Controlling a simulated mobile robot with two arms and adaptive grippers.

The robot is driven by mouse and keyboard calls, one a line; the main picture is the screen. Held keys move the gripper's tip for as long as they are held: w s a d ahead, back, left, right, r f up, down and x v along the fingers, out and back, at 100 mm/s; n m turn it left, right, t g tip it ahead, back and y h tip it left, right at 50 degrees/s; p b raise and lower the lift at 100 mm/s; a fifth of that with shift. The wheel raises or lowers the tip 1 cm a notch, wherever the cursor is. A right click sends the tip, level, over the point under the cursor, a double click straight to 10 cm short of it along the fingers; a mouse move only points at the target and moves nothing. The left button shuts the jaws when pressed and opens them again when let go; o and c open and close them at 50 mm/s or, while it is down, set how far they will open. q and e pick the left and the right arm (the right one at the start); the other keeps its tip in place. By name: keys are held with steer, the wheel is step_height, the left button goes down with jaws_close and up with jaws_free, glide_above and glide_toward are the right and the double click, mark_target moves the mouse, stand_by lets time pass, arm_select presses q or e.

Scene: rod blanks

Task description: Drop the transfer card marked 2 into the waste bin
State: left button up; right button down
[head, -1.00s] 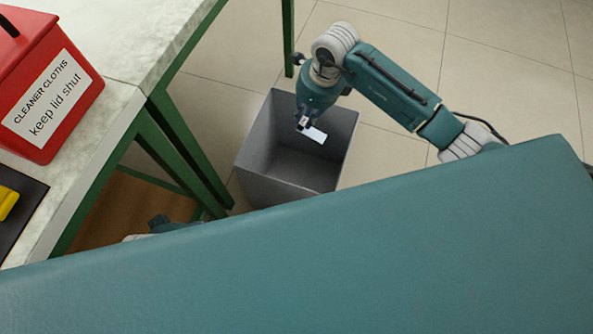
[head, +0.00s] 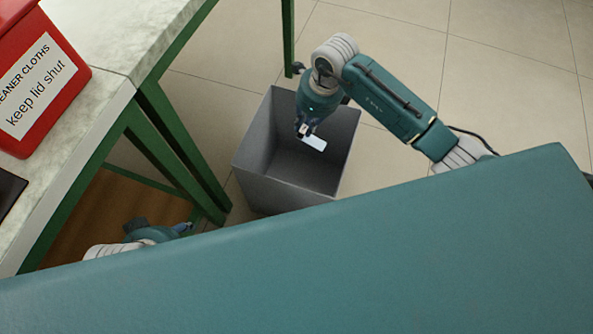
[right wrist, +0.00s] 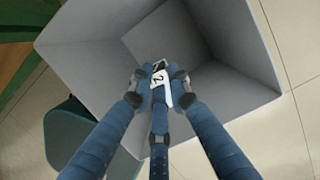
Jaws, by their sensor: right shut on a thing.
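The white transfer card (right wrist: 160,84) carries a 2 in the right wrist view; it also shows in the head view (head: 315,143). My right gripper (head: 303,134) is shut on the card and holds it over the mouth of the grey waste bin (head: 287,188). In the right wrist view the fingertips (right wrist: 158,76) close on the card, with the inside of the bin (right wrist: 215,100) below. The bin stands on the floor. My left gripper (head: 184,228) shows low at the left, partly hidden behind my own body; its jaws are too small to judge.
A pale worktop (head: 105,45) with green legs (head: 185,150) stands left of the bin. The tiled floor (head: 420,40) behind the bin is clear.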

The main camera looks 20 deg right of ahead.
steer(key=c, duration=1.6)
jaws_free()
steer(key=shift+o, duration=0.2)
step_height(320, 180, up, 12)
steer(key=s+d, duration=0.1)
steer(key=shift+s+d, duration=0.25)
steer(key=shift+d, duration=0.15)
steer(key=shift+f, duration=0.15)
